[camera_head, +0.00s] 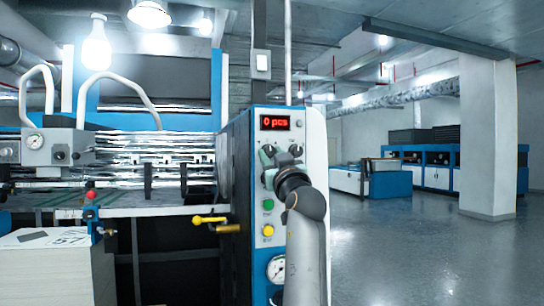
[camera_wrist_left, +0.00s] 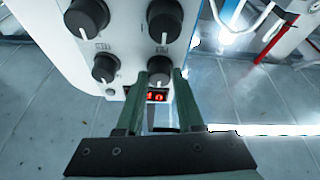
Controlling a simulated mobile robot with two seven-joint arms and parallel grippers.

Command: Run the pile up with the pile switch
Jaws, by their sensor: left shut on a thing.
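The control panel (camera_head: 282,182) stands at the middle of the head view, with a red display, dark knobs and coloured buttons. My left gripper (camera_head: 268,158) is at its upper left knob. In the left wrist view, the green fingers of my left gripper (camera_wrist_left: 159,74) are on either side of a black knob (camera_wrist_left: 160,65) with a pale pointer line, and shut on it. The knob labels are too small to read, so I cannot tell which is the pile switch. The pile (camera_head: 60,270), a white stack, stands at the lower left. My right gripper is out of view.
The display (camera_head: 275,123) reads 0 pcs. A green button (camera_head: 268,205), a yellow button (camera_head: 268,230) and a gauge (camera_head: 277,269) sit lower on the panel. A yellow-handled valve (camera_head: 210,220) sticks out left of it. The floor (camera_head: 400,260) to the right is clear.

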